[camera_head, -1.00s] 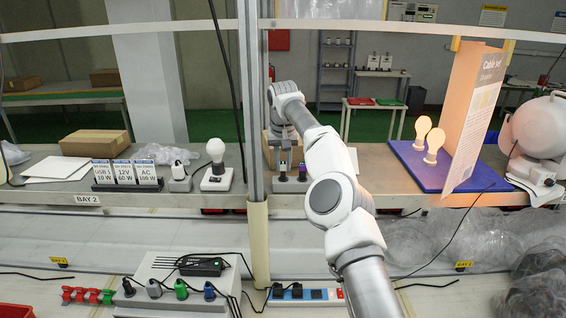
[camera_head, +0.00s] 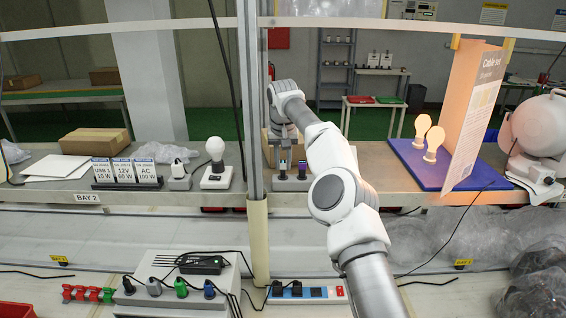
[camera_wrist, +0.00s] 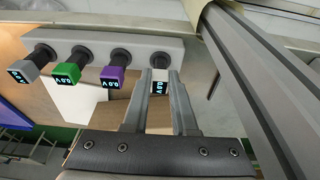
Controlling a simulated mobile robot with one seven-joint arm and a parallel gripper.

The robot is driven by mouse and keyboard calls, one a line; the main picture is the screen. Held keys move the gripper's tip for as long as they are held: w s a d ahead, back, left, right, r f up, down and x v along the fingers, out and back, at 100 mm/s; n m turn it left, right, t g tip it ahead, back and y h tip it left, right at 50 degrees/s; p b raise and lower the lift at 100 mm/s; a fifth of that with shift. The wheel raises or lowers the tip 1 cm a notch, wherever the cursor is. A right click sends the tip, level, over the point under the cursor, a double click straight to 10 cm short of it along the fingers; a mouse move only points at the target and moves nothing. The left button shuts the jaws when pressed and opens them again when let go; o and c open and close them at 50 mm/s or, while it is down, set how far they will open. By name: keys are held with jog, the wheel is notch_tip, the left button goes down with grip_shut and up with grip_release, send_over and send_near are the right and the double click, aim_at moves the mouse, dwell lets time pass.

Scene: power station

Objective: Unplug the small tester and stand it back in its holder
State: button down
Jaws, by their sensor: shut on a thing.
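My gripper (camera_wrist: 162,98) is shut on a small tester (camera_wrist: 159,88) with a lit display. In the wrist view, a grey bar (camera_wrist: 185,48) carries several dark round posts. The held tester is in line with the post at one end; I cannot tell whether they touch. In the head view, the held tester (camera_head: 284,161) shows beside the purple tester (camera_head: 302,172), and my arm hides the rest of the bar.
A metal upright (camera_head: 251,100) stands close left of my gripper. A lamp (camera_head: 215,160) and a labelled stand (camera_head: 125,185) are left on the shelf. A blue board (camera_head: 415,155) with bulbs is right. Below are a grey plug box (camera_head: 165,300) and power strip (camera_head: 322,292).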

jog(key=c, duration=0.6)
grip_release()
jog(key=shift+r, duration=0.1)
